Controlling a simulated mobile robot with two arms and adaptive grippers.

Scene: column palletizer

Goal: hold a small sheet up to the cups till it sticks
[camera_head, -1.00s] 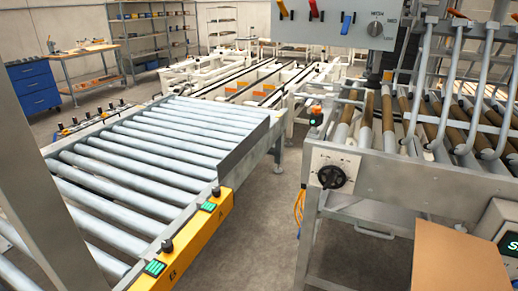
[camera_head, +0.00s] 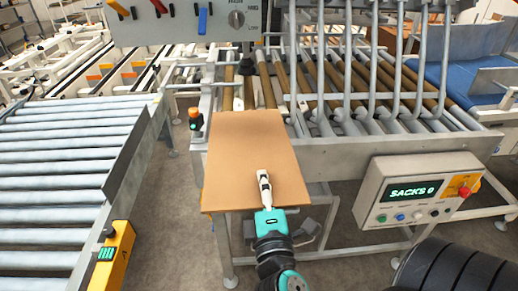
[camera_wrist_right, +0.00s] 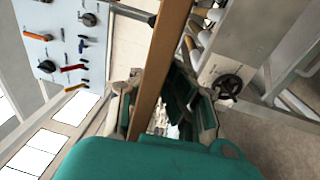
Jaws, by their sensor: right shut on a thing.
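The small brown sheet (camera_head: 255,140) is held up, tilted, in the middle of the head view, in front of the roller machine. My right gripper (camera_head: 264,182) is shut on its near edge. In the right wrist view the sheet (camera_wrist_right: 163,55) shows edge-on as a brown strip between the fingers of my right gripper (camera_wrist_right: 150,112). A dark upright part (camera_head: 247,72) stands just beyond the sheet's far edge, under the control panel. I cannot make out the cups for certain, nor any contact with them. My left gripper is out of view.
The grey control panel (camera_head: 190,22) with levers and a knob hangs beyond the sheet; it also shows in the right wrist view (camera_wrist_right: 62,30). A box reading "SACKS 0" (camera_head: 415,190) is at right. A roller conveyor (camera_head: 70,150) is at left, with floor between.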

